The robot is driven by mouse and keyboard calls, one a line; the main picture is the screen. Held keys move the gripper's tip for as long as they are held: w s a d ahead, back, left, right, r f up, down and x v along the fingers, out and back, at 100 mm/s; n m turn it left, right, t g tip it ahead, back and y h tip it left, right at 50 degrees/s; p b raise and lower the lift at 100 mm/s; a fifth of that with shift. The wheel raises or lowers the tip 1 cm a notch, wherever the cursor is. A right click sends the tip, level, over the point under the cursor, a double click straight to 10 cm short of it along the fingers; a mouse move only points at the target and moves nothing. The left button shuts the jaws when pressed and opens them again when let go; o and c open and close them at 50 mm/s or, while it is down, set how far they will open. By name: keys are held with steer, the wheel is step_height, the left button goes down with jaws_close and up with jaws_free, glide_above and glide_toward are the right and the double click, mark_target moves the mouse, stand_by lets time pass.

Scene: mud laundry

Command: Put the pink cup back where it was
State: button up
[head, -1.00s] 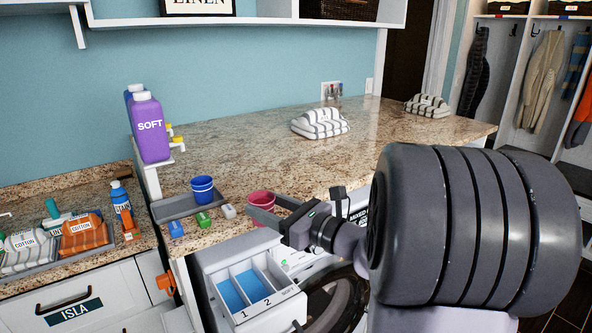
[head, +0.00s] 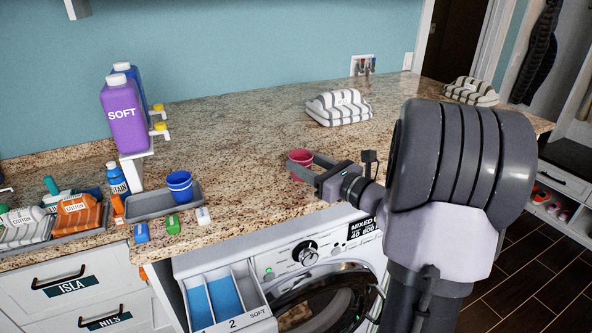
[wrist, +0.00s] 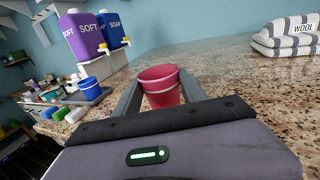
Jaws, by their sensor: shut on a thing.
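The pink cup (head: 300,157) is upright between the fingers of my gripper (head: 305,168), over the granite counter right of the tray. In the wrist view the pink cup (wrist: 160,88) sits between both fingers, and my gripper (wrist: 160,95) is shut on it. The fingers and gripper body hide its lower part, so I cannot tell whether its base touches the counter.
Blue, green and white small blocks (head: 172,224) lie along the tray's front. Purple SOFT (head: 124,115) and blue SOAP (wrist: 113,28) bottles stand on a raised white shelf behind it. Folded striped towels (head: 338,108) lie farther back. A washer with an open drawer (head: 225,295) is below. The middle counter is clear.

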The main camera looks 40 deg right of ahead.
steer(key=shift+w+d+f, duration=0.15)
steer(key=shift+w+d, duration=0.4)
steer(key=shift+d, duration=0.2)
steer(key=shift+w+d+f, duration=0.2)
step_height(320, 180, down, 3)
steer(key=shift+f+b, duration=0.1)
steer(key=shift+b, duration=1)
steer(key=o, duration=1.3)
steer(key=shift+o, duration=0.2)
